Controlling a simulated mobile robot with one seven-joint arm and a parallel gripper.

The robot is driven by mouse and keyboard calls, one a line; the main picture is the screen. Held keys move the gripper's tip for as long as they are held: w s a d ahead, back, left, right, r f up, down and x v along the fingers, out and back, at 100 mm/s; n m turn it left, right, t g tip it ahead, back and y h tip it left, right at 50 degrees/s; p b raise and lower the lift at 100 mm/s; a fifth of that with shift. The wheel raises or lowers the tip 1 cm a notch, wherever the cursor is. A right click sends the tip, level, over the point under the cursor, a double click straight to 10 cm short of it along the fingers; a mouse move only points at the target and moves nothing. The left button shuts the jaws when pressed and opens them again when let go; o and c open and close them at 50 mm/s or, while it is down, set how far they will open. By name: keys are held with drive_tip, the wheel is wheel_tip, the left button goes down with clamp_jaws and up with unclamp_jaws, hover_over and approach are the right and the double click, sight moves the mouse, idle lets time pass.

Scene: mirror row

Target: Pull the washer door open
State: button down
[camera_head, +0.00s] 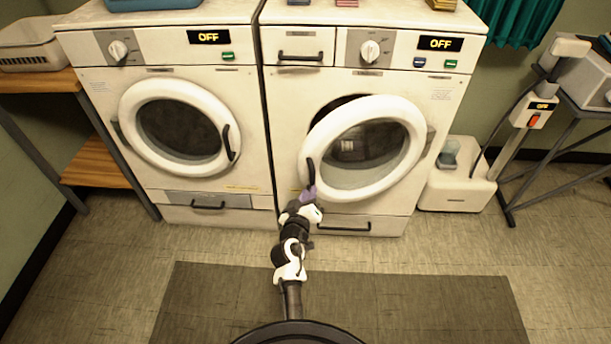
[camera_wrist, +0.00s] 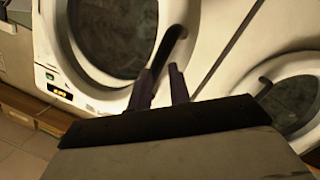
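The washer (camera_head: 405,85) is the right machine, with a drawer at its upper left. Its round white door (camera_head: 408,112) stands slightly ajar, with a dark gap at its upper left. The dark door handle (camera_head: 310,172) is on the door's left side. My gripper (camera_head: 308,193) is at the handle's lower end. In the wrist view, which looks upside down, the two purple fingers (camera_wrist: 162,86) stand close together with the handle (camera_wrist: 172,45) running down between them. The contact itself is partly hidden.
A second machine (camera_head: 240,100) with a shut round door stands at the left. A wooden shelf (camera_head: 95,165) is left of it. A white canister-like appliance (camera_head: 458,188) is on the floor right of the washer. A dark mat (camera_head: 430,310) lies on open floor in front.

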sight(306, 170)
drive_tip(key=s+a+r+n+h+p, duration=0.2)
drive_tip(key=s+a+r+n+h, duration=0.15)
drive_tip(key=a+n, duration=0.4)
drive_tip(key=shift+n+t+y, duration=0.3)
drive_tip(key=shift+n+y, duration=0.05)
drive_tip(key=shift+n, duration=0.3)
drive_tip(key=x, duration=0.3)
drive_tip(key=d+p+x, duration=0.1)
drive_tip(key=x, duration=0.2)
drive_tip(key=s+p+x, duration=0.1)
drive_tip(key=x, duration=0.2)
drive_tip(key=shift+w+d+f, duration=0.4)
drive_tip(key=shift+d, duration=0.15)
drive_tip(key=shift+s+d+f, duration=0.1)
drive_tip(key=shift+s+d, duration=0.1)
drive_tip(key=shift+s, duration=0.25)
drive_tip(key=shift+s+d, duration=0.2)
drive_tip(key=shift+s, duration=0.25)
drive_tip(key=shift+s+a, duration=0.1)
idle(0.6)
